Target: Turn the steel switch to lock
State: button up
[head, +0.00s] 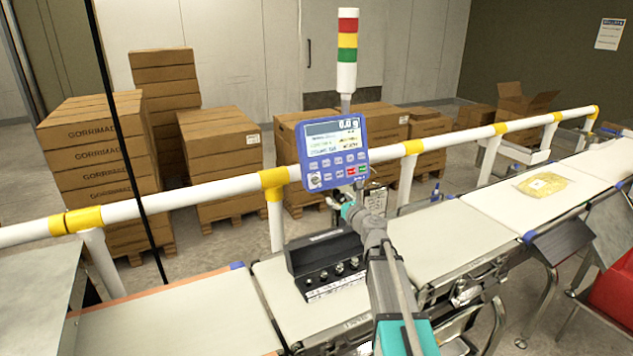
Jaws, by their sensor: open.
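A small round steel-looking switch (315,181) sits at the lower left corner of the blue control panel (362,157). It is too small to read which way it is turned. My arm reaches up from the bottom of the head view, and my gripper (338,199) is just below the panel, to the right of and below the switch. It appears apart from the switch. The jaws are small and partly hidden by my wrist; they are open, with nothing visible in them.
A black box (318,254) with several round knobs stands on the belt left of my arm. A white rail (210,199) with yellow joints runs behind the belt. A yellow bag (541,184) lies on the right belt (480,200). Stacked cartons (95,160) stand behind.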

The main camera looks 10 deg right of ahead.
aim_at(319, 181)
jog(key=x, duration=1.4)
jog(key=shift+s+a, duration=0.15)
jog(key=shift+a, duration=0.15)
jog(key=c, duration=1)
jog(key=shift+d, duration=0.15)
grip_shut()
